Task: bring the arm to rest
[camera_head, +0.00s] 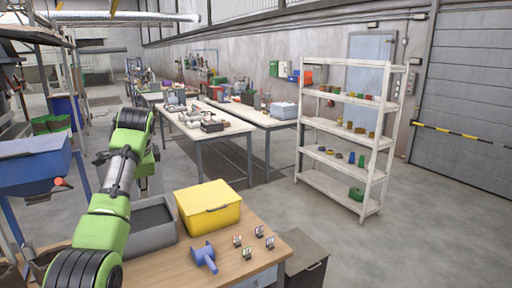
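My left arm comes in from the lower left, green with grey and black joints, and reaches up past the grey bin. A small dark part of my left gripper (101,157) shows beside the upper end of the arm, away from the table objects. Its fingers are mostly hidden and too small to read as open or shut. I see nothing clearly held there. My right arm and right gripper are out of view.
A wooden table (165,267) holds a grey bin (152,239), a yellow lidded box (210,207), a blue tool (205,257) and several small tags (247,254). A blue hopper (35,163) stands left. A white shelf (337,190) stands right, with clear floor before it.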

